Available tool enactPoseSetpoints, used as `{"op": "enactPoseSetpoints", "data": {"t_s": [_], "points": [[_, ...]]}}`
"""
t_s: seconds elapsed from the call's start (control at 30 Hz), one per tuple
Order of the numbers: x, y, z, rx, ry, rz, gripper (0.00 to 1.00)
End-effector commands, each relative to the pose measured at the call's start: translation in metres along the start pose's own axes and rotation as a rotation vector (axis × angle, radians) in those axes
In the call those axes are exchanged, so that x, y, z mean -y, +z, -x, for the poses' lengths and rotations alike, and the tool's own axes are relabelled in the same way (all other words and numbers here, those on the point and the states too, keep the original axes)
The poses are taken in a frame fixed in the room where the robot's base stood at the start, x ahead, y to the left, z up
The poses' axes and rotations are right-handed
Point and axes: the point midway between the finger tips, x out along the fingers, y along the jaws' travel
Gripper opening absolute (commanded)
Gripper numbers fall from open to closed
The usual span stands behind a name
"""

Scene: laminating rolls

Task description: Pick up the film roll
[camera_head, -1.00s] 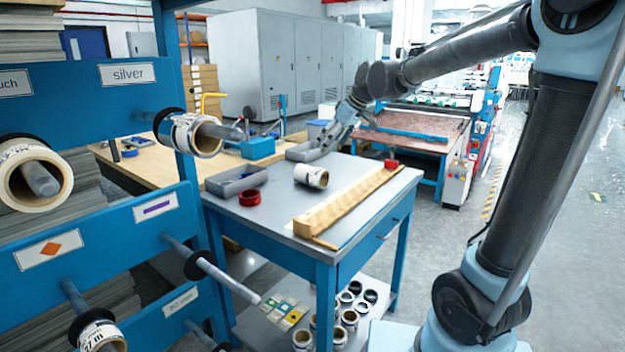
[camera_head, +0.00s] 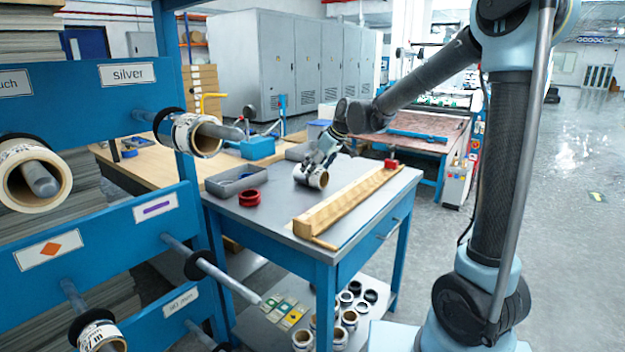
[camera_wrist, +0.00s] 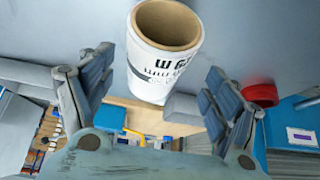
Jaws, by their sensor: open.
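The film roll (camera_head: 318,179) lies on the grey top of the blue table, a white printed roll with a brown core. In the wrist view the film roll (camera_wrist: 160,62) shows its open core end and black print. My gripper (camera_head: 314,166) is at the roll, over its upper back side in the head view. In the wrist view my gripper (camera_wrist: 155,95) is open, with one padded finger to each side of the roll and visible space beside it. Whether any finger touches the roll I cannot tell.
A long wooden block (camera_head: 350,200) lies right of the roll. A red ring (camera_head: 250,197) and a grey tray (camera_head: 236,181) are on the left. A blue rack (camera_head: 110,160) with rolls on pegs stands at left. Several rolls sit on the lower shelf (camera_head: 258,335).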

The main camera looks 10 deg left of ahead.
Motion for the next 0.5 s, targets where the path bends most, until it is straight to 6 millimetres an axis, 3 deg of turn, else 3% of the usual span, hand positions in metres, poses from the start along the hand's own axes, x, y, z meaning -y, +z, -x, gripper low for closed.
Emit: {"op": "enactPoseSetpoints", "data": {"t_s": [0.5], "points": [[-0.006, 0.0, -0.048, 0.0, 0.0, 0.0, 0.82]]}}
